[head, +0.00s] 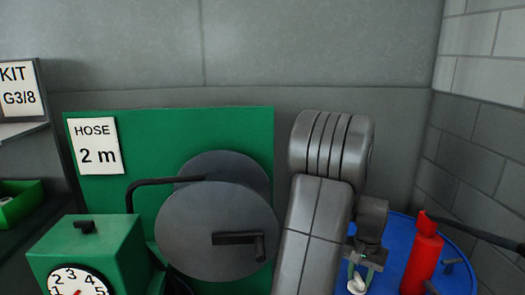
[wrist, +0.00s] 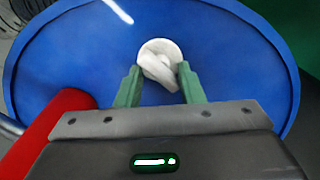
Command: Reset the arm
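My gripper (wrist: 159,82) shows in the wrist view with its two green fingers spread apart. A white round part with a lever-like arm (wrist: 158,62) shows between and beyond the fingertips, over a blue round top (wrist: 60,55). I cannot tell whether the fingers touch it. In the head view my gripper (head: 365,265) points down at the end of my grey arm, at the left side of the blue top (head: 400,228). The white part (head: 357,284) shows just below it.
A red cylinder (head: 423,262) stands on the blue top, close to the right of my gripper; it also shows in the wrist view (wrist: 62,112). A green hose board (head: 120,185) with a grey reel (head: 190,235) and a dial box (head: 95,245) stand left. Brick wall (head: 480,120) bounds the right.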

